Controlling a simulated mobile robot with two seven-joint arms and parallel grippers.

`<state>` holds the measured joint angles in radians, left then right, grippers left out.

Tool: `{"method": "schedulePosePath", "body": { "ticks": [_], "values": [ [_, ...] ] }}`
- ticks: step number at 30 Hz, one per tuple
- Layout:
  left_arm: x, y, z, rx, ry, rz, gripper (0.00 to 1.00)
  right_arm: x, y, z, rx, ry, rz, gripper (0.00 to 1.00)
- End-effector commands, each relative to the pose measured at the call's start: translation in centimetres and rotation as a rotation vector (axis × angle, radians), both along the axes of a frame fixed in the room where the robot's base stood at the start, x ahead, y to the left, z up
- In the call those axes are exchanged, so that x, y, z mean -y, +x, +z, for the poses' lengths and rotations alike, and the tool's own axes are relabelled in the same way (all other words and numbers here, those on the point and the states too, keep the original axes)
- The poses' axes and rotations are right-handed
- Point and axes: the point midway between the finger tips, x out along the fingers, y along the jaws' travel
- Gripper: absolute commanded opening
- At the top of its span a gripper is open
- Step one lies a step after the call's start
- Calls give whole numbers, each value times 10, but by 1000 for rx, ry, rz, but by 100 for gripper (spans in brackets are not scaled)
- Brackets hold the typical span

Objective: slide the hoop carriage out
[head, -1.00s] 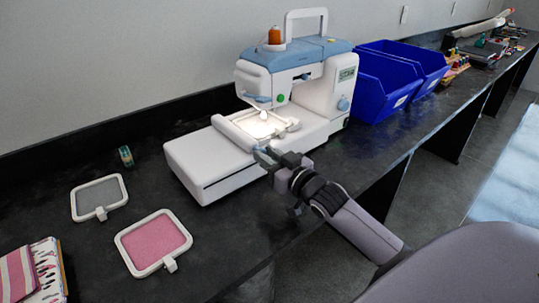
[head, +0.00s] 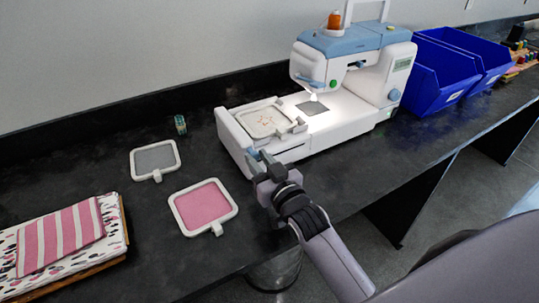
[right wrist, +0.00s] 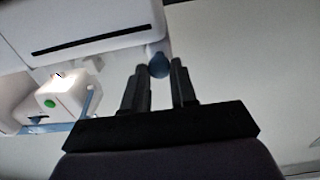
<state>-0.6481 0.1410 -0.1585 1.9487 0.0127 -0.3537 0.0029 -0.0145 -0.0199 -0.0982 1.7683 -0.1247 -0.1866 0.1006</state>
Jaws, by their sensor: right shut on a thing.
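The white and blue embroidery machine (head: 350,60) stands on the dark counter. Its white hoop carriage (head: 235,133) is out at the left end of the machine bed, carrying a hoop (head: 264,121) with pale stitched fabric. The hoop is clear of the needle area; a grey plate (head: 312,108) shows on the bed under the lamp. My right gripper (head: 262,162) is at the carriage's front, shut on a blue knob (head: 253,153). In the right wrist view the blue knob (right wrist: 158,65) lies at the fingertips. My left gripper is not in view.
A grey hoop (head: 155,159) and a pink hoop (head: 203,206) lie left of the carriage, with a small green spool (head: 180,125) behind. Folded fabrics (head: 62,242) lie at the front left. Blue bins (head: 445,75) stand right of the machine.

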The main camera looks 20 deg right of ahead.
Motion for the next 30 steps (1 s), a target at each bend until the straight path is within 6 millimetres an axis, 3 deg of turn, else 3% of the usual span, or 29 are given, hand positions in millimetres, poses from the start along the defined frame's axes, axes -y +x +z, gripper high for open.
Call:
{"method": "schedulePosePath", "body": {
  "ticks": [11,12,14,23,30],
  "values": [
    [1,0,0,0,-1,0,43,-7,-1,-1,1,3,9,0],
    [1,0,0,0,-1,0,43,-7,-1,-1,1,3,9,37],
    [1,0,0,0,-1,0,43,-7,-1,-1,1,3,9,51],
    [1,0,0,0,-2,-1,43,-4,-2,-1,0,1,5,51],
    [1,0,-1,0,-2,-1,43,-3,-25,-1,-1,2,5,51]
  ]
}}
